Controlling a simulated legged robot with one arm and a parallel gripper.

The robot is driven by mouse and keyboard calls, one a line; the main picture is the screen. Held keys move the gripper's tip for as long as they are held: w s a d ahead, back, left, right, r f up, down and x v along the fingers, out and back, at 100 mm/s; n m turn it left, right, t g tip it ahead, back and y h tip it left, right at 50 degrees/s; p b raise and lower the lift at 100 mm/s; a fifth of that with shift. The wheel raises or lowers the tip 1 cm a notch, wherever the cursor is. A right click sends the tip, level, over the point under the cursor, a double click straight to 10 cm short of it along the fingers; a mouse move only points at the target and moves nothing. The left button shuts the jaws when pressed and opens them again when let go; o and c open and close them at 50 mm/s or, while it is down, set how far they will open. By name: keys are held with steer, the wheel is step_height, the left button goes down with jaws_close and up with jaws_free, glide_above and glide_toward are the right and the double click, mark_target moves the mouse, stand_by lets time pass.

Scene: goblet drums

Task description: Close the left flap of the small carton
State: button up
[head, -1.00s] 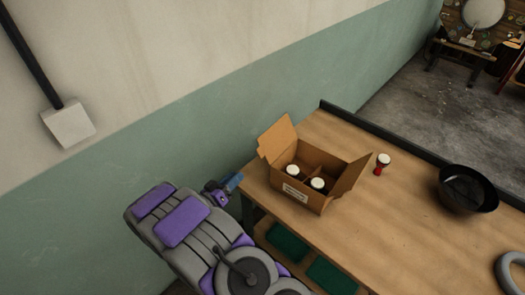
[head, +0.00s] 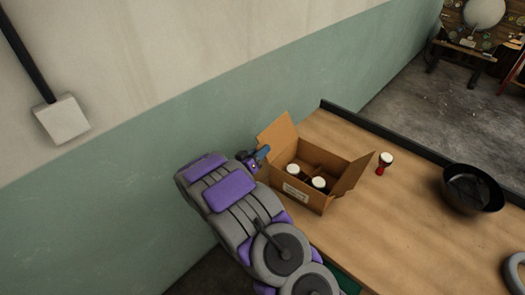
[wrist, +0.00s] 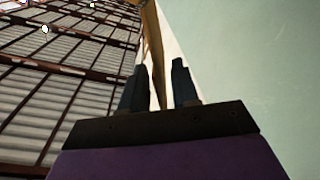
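The small brown carton (head: 296,196) stands on the wooden table with its top open. Its left flap (head: 277,136) stands up and leans outward; its right flap (head: 351,175) also stands open. Two goblet drums with white heads (head: 292,170) (head: 319,183) sit inside, in divided compartments. My gripper (head: 260,157) is at the outer left side of the carton, close beside the left flap. In the wrist view my gripper (wrist: 160,88) has its fingers apart, with the flap (wrist: 152,45) seen nearly edge-on beyond and between them. Whether they touch is unclear.
A small red drum (head: 384,163) stands right of the carton on the table (head: 400,225). A black bowl (head: 470,188) and a grey ring (head: 515,270) are farther right. The green and white wall (head: 140,170) runs along the left. Corrugated roofing (wrist: 60,70) shows in the wrist view.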

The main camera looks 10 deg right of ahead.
steer(key=shift+w+d, duration=0.5)
steer(key=shift+d, duration=0.05)
jaws_close()
steer(key=shift+f, duration=0.1)
stand_by(1.1)
